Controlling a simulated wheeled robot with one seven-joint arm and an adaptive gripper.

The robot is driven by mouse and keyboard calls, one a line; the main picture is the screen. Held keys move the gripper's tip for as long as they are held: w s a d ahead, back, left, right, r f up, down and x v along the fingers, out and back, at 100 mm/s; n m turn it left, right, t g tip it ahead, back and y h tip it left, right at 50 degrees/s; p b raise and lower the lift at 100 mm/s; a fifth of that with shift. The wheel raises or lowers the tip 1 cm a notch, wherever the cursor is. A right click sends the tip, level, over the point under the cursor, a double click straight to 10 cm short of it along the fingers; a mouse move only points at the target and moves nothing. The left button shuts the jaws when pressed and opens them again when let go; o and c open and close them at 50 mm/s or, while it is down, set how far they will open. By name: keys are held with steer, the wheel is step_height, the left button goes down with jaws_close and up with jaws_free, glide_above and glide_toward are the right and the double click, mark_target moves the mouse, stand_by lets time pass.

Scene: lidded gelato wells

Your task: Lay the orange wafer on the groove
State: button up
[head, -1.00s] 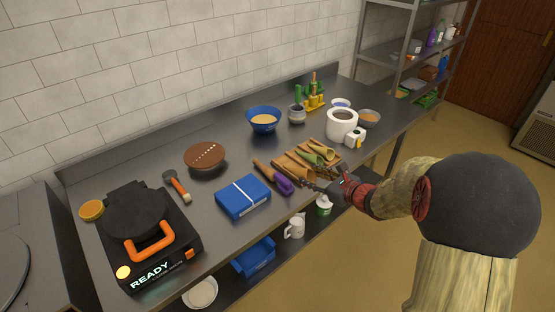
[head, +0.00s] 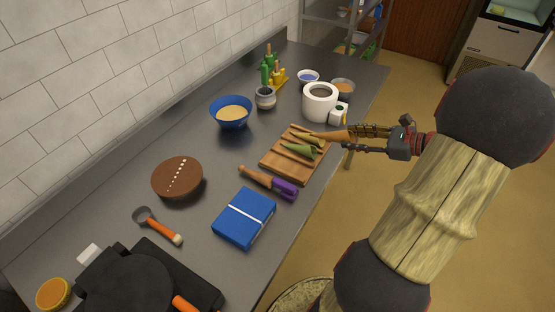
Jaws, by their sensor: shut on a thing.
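My gripper (head: 352,138) is shut on an orange-tan rolled wafer (head: 331,135), at the right of the head view. The wafer points left, and its tip overlaps the far right part of the wooden board (head: 272,166) in the picture. I cannot tell whether it touches the board. The board has grooves running across it. A green wafer (head: 298,150) lies on it, and a tan wafer (head: 308,138) lies beyond, partly hidden near the held one. The near part of the board is bare.
A white pot (head: 320,101) stands behind the board, with a blue bowl (head: 231,113) to the left. The counter's right edge runs close by.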

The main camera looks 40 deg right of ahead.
steer(key=w+a+f+b, duration=0.2)
steer(key=w+a+f, duration=0.2)
steer(key=w+a+f+b, duration=0.3)
steer(key=w+a+f, duration=0.1)
steer(key=a+f, duration=0.1)
steer(key=shift+w+a, duration=0.25)
steer(key=shift+w, duration=0.15)
steer(key=shift+w+a+f+b, duration=0.2)
steer(key=shift+f+b, duration=0.15)
steer(key=shift+w+a+f+b, duration=0.1)
steer(key=shift+f+b, duration=0.9)
steer(key=shift+f, duration=0.6)
steer(key=shift+f, duration=0.2)
steer(key=o, duration=0.9)
